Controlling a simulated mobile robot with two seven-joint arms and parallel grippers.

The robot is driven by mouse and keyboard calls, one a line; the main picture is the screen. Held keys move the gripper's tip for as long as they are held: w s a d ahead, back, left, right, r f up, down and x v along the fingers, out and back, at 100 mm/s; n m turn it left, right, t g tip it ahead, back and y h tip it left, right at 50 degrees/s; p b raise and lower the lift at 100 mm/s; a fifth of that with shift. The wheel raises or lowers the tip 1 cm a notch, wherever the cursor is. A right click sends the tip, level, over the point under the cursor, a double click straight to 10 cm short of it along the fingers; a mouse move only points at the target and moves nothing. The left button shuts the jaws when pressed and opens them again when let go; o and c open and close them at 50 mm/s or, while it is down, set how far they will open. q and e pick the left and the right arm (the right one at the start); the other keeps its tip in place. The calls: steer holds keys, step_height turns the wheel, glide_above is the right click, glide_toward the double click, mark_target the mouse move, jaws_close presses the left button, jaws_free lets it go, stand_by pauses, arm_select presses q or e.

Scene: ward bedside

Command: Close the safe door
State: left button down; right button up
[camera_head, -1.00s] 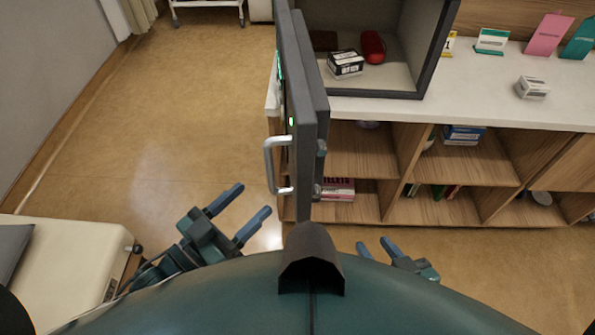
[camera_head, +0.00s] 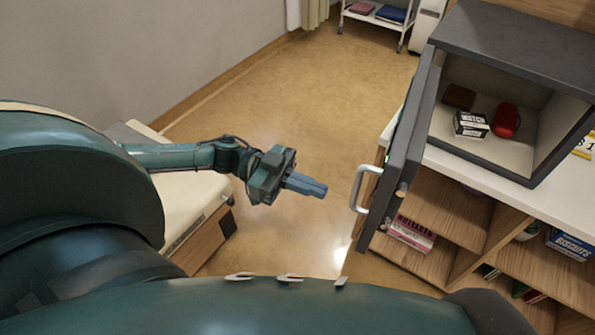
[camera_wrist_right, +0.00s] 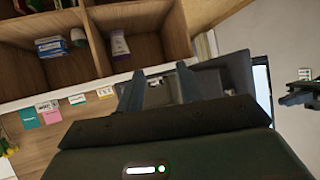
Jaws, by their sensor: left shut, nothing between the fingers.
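The dark grey safe (camera_head: 515,40) stands on the white counter at the right of the head view. Its door (camera_head: 410,145) is wide open, swung outward past the counter's front edge. A pale bar handle (camera_head: 361,188) is on the door's left face. My left gripper (camera_head: 320,189) is shut and empty, just left of the handle, with a visible gap. In the right wrist view, my right gripper (camera_wrist_right: 161,70) has its fingers apart with nothing seen between them. My left gripper (camera_wrist_right: 297,97) also shows at that view's right edge.
Inside the safe are a watch box (camera_head: 471,125), a red case (camera_head: 505,121) and a brown item (camera_head: 459,97). Open shelves (camera_head: 440,205) lie below the counter. A bed (camera_head: 180,205) is at left. The floor (camera_head: 300,110) left of the door is clear.

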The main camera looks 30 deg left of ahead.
arm_select(q)
steer(key=d, duration=0.2)
steer(key=d+p, duration=0.1)
steer(key=d, duration=0.2)
steer(key=w+d, duration=0.1)
steer(key=d, duration=0.2)
arm_select(e)
steer(key=shift+s+d+r, duration=0.1)
steer(key=shift+d+r, duration=0.15)
steer(key=shift+d, duration=0.1)
steer(key=shift+f, duration=0.1)
